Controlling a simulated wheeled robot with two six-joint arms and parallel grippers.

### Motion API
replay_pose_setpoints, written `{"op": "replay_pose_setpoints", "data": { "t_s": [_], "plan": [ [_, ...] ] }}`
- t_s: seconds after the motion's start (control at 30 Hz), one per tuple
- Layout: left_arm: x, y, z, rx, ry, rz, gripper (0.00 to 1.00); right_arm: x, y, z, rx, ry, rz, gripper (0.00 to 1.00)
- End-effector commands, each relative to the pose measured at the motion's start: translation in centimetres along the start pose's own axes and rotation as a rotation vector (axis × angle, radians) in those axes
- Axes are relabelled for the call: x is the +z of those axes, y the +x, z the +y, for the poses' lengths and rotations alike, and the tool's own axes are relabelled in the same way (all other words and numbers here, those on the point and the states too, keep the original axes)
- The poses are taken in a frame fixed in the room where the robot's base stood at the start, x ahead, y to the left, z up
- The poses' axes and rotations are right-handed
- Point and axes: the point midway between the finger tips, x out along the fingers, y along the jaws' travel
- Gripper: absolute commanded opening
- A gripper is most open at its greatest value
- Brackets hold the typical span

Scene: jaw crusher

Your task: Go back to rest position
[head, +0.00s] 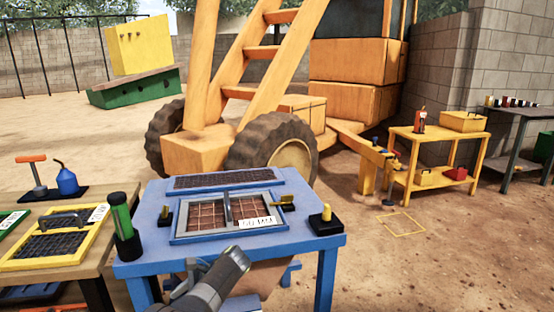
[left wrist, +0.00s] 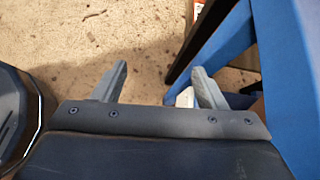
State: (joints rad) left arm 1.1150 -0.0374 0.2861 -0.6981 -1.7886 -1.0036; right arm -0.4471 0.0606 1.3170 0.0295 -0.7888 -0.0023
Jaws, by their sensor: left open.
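My left gripper (left wrist: 160,72) is open in the left wrist view, its two grey fingers spread apart over brown dirt ground. Nothing is clearly held between them. A small pale piece (left wrist: 185,97) shows beside the right finger; I cannot tell what it is. A blue frame or leg (left wrist: 285,60) stands close on the right of the gripper. In the head view a grey link of my arm (head: 215,280) shows at the front edge of the blue table (head: 325,240), but no fingers show there. My right gripper is in neither view.
The blue table bears a framed mesh screen (head: 190,225), a green cylinder (head: 121,220) and a yellow knob (head: 326,217). A wooden table (head: 75,275) adjoins on the left. A yellow machine (head: 190,153) stands behind. A yellow shelf (head: 440,150) is right; open dirt lies before it.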

Motion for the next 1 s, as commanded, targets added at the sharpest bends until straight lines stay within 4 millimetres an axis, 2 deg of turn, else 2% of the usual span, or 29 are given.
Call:
{"op": "replay_pose_setpoints", "data": {
  "t_s": [0.03, 0.2, 0.37, 0.5, 0.73, 0.9, 1.0],
  "plan": [
    [-1.9, 2.4, 1.1, 0.013, -0.015, 0.034, 0.65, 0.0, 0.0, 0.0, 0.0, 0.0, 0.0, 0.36],
    [-8.1, 10.0, 5.5, 0.053, -0.123, 0.186, 0.65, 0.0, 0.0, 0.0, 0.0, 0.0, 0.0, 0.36],
    [-12.9, 16.4, 10.8, 0.112, -0.254, 0.32, 0.65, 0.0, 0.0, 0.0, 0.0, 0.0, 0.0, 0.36],
    [-16.1, 21.3, 16.2, 0.175, -0.387, 0.424, 0.65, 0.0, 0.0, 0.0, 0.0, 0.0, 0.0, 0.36],
    [-19.1, 27.7, 26.1, 0.299, -0.636, 0.565, 0.65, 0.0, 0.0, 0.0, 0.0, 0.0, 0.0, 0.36],
    [-19.4, 31.2, 33.5, 0.396, -0.84, 0.644, 0.65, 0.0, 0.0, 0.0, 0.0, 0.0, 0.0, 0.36],
    [-18.9, 32.4, 37.4, 0.448, -0.956, 0.679, 0.65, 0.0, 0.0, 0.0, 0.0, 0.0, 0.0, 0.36]
  ]
}}
